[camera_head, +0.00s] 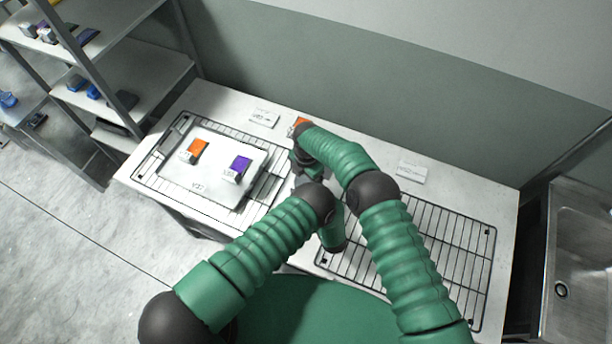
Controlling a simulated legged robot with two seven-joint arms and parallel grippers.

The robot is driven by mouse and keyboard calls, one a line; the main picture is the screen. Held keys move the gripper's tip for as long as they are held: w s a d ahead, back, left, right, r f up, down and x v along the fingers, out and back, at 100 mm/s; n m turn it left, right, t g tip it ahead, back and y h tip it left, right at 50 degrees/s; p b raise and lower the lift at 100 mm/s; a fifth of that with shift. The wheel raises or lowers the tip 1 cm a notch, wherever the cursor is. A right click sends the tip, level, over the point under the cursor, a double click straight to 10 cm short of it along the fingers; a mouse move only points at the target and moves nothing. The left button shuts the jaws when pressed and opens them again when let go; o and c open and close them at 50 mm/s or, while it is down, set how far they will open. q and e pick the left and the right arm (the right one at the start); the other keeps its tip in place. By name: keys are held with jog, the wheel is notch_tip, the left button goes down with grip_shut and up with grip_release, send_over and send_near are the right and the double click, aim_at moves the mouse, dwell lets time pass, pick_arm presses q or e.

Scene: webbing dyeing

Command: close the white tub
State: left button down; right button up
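I cannot pick out a white tub with certainty. A flat white tray-like piece (176,168) with dark lettering on its front lies on the left wire rack. An orange-topped block (197,147) and a purple-topped block (239,166) sit on it. My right gripper (309,170) points down near the middle of the table, right of this piece. Its fingertips are small and dark, partly hidden by my arms, so its opening is unclear. Another orange thing (299,123) shows just behind my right wrist. My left arm bends in front of the table's middle, and its gripper is hidden.
The left wire rack (150,167) and a right wire rack (468,262), with no objects visible on it, lie on the white table. White cards (264,118) (411,172) lie near the wall. A metal sink (585,260) is at right, and shelves (135,75) stand at left.

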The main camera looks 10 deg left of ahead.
jog(key=c, duration=1.2)
jog(key=o, duration=1.3)
jog(key=shift+r, duration=2.3)
notch_tip(320, 180, up, 4)
jog(key=shift+s+f, duration=0.1)
jog(key=shift+f, duration=0.15)
jog(key=shift+c, duration=0.3)
jog(key=shift+f, duration=4.05)
